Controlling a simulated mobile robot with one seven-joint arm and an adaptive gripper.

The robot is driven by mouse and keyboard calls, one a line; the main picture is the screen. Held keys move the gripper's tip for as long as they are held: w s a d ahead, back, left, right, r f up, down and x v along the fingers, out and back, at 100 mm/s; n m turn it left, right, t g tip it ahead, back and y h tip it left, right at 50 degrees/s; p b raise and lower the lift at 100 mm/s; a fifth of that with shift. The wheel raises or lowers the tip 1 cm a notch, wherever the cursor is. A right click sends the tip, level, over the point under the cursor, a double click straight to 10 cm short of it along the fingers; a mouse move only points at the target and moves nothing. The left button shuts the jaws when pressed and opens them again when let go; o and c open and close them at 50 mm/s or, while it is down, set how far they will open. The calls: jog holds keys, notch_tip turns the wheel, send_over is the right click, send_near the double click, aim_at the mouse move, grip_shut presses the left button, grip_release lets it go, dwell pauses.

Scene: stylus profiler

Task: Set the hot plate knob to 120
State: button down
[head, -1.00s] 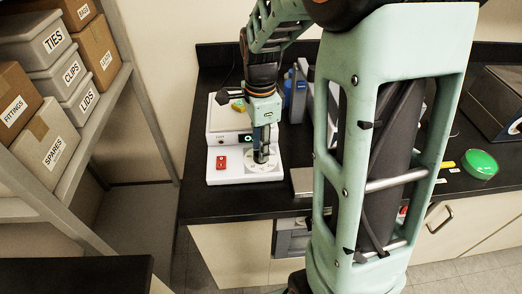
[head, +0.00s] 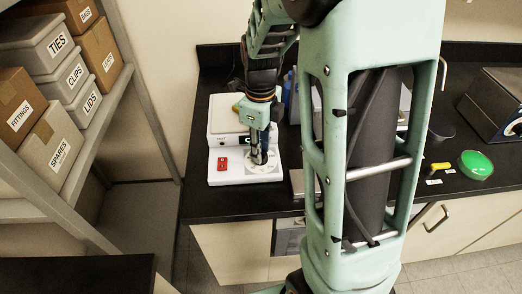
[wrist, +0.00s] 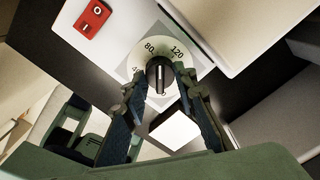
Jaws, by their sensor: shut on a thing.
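The white hot plate (head: 219,178) stands on the black bench in the head view, with its dial (head: 262,171) at the front right. In the wrist view the pale dial (wrist: 183,52) shows 40, 80 and 120. The dark round knob (wrist: 159,70) sits at its centre, with a pale line across its face. Which number the line marks is unclear. My gripper (wrist: 159,78) is shut on the knob, one finger on each side. In the head view my gripper (head: 259,158) comes down over the dial and mostly hides the knob.
A red switch (head: 222,164) sits left of the dial; it also shows in the wrist view (wrist: 95,19). A small green display is partly hidden behind my gripper. Blue bottles stand close behind my wrist. A green dish (head: 476,164) lies far right on the bench.

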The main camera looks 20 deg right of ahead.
jog(key=m+p, duration=0.2)
jog(key=m, duration=0.1)
jog(key=m+p, duration=0.1)
jog(key=shift+r+m, duration=0.3)
jog(key=shift+m, duration=0.1)
jog(key=m+p, duration=0.3)
jog(key=shift+m, duration=0.3)
jog(key=shift+f, duration=0.3)
jog(key=c, duration=1.6)
grip_release()
notch_tip(320, 180, up, 6)
jog(key=p, duration=0.5)
jog(key=shift+f, duration=0.2)
jog(key=shift+r, duration=1.2)
